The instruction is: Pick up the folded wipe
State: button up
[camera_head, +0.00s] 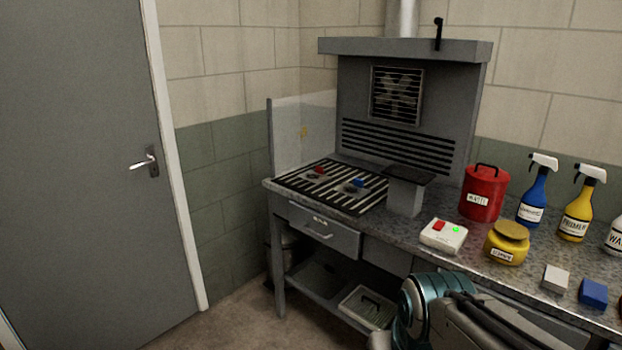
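A small white block-like piece (556,279) lies on the worktop at the right; it may be the folded wipe, but I cannot tell for sure. A blue block-like piece (593,292) lies just to its right, apart from it. My arm shows at the bottom centre-right, in front of the bench's front edge. My gripper's fingers are not in the picture, so I cannot see whether they are open or shut.
The bench (350,204) carries a slotted grate, a red lidded can (484,194), a yellow pot (507,244), a white box with a red switch (443,235) and spray bottles (533,195). A grey hood backs it. A closed door (75,180) stands left.

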aim_at(593, 294)
jog(key=k, duration=0.45)
jog(key=z, duration=0.55)
jog(key=i, duration=0.4)
jog(key=z, duration=0.95)
